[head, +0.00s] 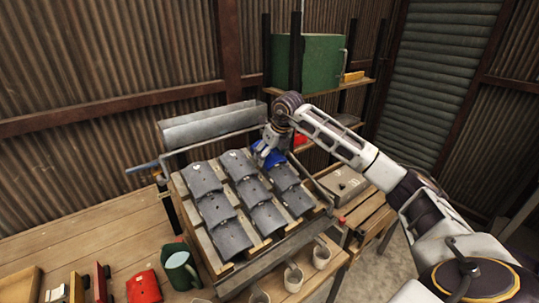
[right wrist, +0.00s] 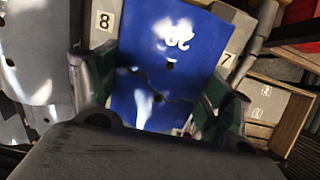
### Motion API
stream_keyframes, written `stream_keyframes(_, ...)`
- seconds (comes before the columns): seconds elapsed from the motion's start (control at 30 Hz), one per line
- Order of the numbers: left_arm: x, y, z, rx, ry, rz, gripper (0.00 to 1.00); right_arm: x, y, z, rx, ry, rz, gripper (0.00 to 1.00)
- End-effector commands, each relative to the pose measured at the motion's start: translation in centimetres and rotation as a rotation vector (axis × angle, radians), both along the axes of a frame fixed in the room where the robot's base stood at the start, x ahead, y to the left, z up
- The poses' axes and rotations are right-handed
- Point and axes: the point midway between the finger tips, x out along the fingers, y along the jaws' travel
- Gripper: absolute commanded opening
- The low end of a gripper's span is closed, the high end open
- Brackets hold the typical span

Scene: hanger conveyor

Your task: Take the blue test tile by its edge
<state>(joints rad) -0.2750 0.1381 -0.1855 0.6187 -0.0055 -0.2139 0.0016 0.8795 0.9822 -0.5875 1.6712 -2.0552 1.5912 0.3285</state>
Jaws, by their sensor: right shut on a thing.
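The blue test tile (head: 270,157) lies at the top of the right column of grey tiles on the sloped rack, partly hidden by my right gripper (head: 272,140). In the right wrist view the blue tile (right wrist: 165,55) bears a white "20", small dark holes and a dark jagged line across it. My right gripper (right wrist: 160,98) is shut on the tile, with a green-padded finger at each side edge. My left gripper is not in view.
Grey tiles (head: 231,238) cover the rack in columns. A green jug (head: 181,270), a red pouch (head: 143,287) and cups (head: 293,279) stand in front. A green box (head: 318,62) is on the shelf behind.

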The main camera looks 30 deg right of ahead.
Motion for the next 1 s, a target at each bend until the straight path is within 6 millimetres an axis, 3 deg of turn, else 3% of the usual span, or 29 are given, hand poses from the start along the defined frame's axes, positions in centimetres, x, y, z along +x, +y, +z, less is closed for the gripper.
stream_keyframes(0.33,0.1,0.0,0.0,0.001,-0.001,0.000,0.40,0.1,0.0,1.7,-0.001,-0.003,0.000,0.48)
stream_keyframes(1.0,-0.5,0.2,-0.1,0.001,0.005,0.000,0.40,0.1,0.0,9.1,0.000,-0.002,0.000,0.48)
